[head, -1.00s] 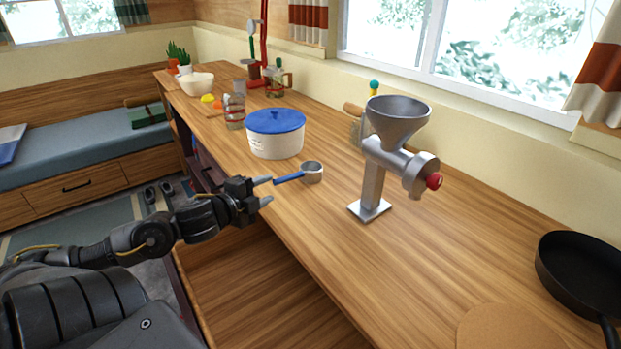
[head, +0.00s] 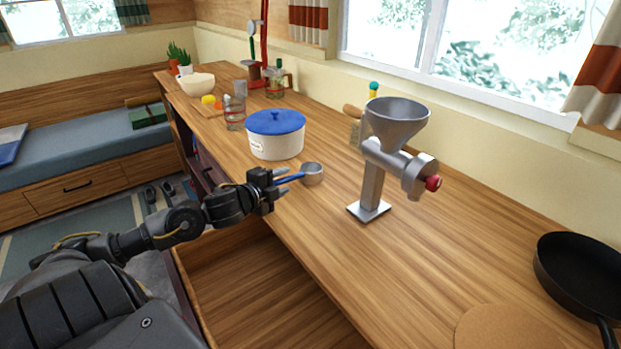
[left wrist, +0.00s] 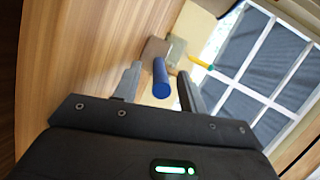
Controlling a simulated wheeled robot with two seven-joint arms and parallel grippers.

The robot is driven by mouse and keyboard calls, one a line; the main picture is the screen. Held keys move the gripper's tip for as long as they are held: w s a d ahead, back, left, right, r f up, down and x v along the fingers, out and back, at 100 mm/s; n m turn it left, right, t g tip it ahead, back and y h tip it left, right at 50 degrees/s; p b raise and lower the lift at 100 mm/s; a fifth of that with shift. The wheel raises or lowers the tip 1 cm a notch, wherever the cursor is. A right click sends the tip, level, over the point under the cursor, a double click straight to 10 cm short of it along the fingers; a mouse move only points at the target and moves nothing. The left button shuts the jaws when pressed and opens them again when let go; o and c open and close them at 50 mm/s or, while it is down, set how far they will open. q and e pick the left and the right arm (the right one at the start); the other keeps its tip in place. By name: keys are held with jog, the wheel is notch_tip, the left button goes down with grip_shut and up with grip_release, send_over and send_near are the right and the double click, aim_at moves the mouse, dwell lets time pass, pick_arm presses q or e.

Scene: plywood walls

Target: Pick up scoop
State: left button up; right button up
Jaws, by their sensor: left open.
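The scoop (head: 312,174) has a round metal cup and a blue handle. It is at the counter's front part, between the white pot and the grinder. My left gripper (head: 281,180) is open at the handle end of the scoop. In the left wrist view the blue handle (left wrist: 161,78) points in between the two open fingers (left wrist: 158,88), with a gap visible on both sides. The far part of the scoop is hard to make out there. My right gripper is not in view.
A white pot with a blue lid (head: 276,135) stands just behind the scoop. A metal grinder (head: 372,190) stands to the right. A black pan (head: 580,272) and a round cork mat (head: 508,330) lie further right. The counter (head: 330,250) in front of the grinder is clear.

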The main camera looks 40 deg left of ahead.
pick_arm(q)
grip_shut()
jog(key=shift+r, duration=0.15)
